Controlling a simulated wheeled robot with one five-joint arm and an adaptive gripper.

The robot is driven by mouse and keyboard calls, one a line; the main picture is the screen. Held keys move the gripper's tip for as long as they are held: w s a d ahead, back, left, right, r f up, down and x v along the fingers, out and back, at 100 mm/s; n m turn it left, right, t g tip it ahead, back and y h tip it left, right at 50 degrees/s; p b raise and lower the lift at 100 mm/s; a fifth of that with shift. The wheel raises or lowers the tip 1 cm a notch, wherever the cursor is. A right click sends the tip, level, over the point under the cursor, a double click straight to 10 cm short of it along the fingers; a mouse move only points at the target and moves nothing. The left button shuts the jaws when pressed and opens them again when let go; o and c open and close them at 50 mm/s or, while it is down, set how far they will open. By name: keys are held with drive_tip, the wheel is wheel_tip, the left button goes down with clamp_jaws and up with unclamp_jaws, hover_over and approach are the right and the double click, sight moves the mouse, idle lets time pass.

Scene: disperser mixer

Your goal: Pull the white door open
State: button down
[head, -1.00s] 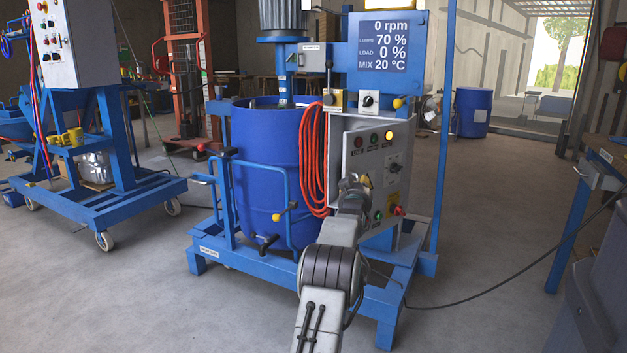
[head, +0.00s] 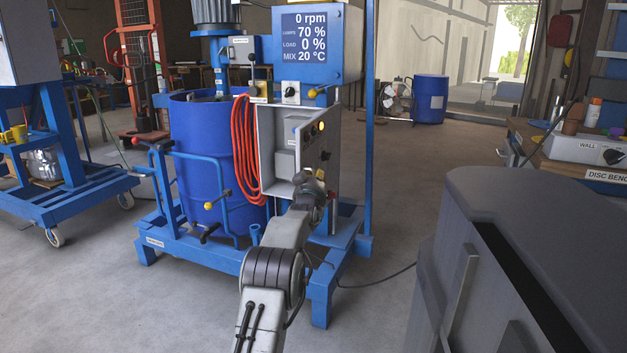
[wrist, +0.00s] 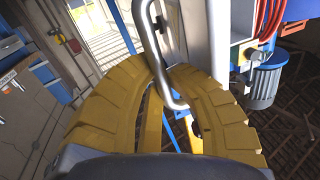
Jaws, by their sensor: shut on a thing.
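The white door (head: 322,150) of the control cabinet (head: 270,145) stands ajar in the head view, swung out on its right side. Pale boxes show inside the cabinet. The door carries knobs and lamps on its face, now seen at a steep angle. My gripper (head: 316,184) is at the lower part of the door. In the wrist view the yellow fingers of my gripper (wrist: 165,78) are closed around the metal bar handle (wrist: 158,50), beside the door's pale edge (wrist: 196,40). The handle is hidden behind my gripper in the head view.
A blue drum (head: 200,150) and a hanging orange hose (head: 246,150) are left of the cabinet. A dark grey bin (head: 500,230) stands close at the right, before a bench (head: 580,165).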

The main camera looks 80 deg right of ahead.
drive_tip(key=shift+s+f, duration=0.15)
drive_tip(key=shift+f, duration=0.05)
drive_tip(key=c, duration=1.1)
unclamp_jaws()
drive_tip(key=shift+r, duration=0.2)
drive_tip(key=shift+a, duration=0.2)
drive_tip(key=shift+w+a, duration=0.15)
drive_tip(key=shift+a, duration=2.8)
drive_tip(key=shift+w+a, duration=0.15)
drive_tip(key=shift+a, duration=2.75)
